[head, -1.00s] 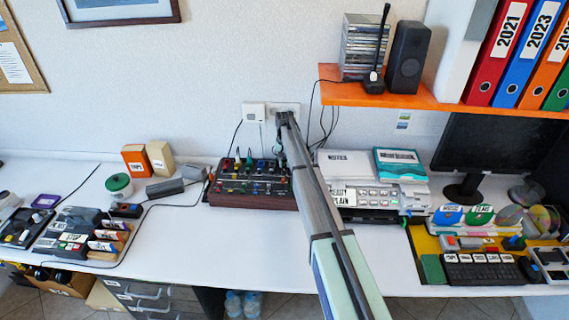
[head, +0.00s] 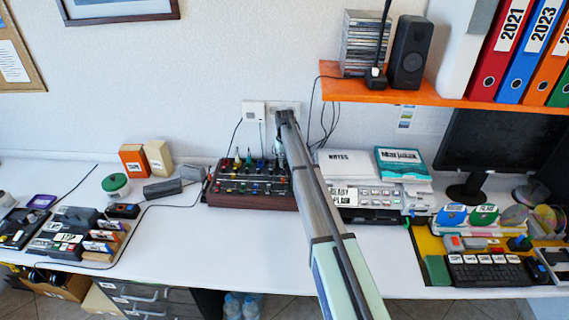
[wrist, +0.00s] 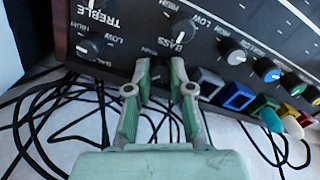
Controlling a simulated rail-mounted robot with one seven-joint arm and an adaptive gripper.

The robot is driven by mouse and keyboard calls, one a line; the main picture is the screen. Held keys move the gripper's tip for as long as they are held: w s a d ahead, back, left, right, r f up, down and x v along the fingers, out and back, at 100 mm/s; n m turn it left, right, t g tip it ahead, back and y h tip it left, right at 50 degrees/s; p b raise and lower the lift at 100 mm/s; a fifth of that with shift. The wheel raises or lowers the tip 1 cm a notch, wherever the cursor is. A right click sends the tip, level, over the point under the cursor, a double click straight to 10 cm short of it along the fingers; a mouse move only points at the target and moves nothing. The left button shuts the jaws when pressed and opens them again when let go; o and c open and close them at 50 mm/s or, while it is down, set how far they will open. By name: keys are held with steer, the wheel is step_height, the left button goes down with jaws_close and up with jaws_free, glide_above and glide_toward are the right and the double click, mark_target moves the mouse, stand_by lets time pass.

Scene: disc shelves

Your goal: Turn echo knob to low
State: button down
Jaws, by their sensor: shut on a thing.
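The dark mixer (head: 252,203) with wooden side panels and rows of small coloured knobs stands on the white desk against the wall. In the wrist view its black panel (wrist: 125,45) carries the labels TREBLE and BASS, with LOW and HIGH marks beside black knobs. No echo label can be read. My gripper (wrist: 160,66) is at the lower edge of this panel, just below the bass knob (wrist: 183,30), its fingertips close together. It is shut on a knob, mostly hidden between the fingertips. In the head view my arm hides the gripper.
White, blue, green and other coloured controls (wrist: 265,72) lie right of the gripper in the wrist view. Dark cables (wrist: 70,110) hang below the panel. A printer-like device with papers (head: 365,190) stands right of the mixer. An orange shelf (head: 440,100) is above right.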

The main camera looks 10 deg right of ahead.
steer(key=c, duration=1)
jaws_free()
steer(key=shift+c, duration=0.2)
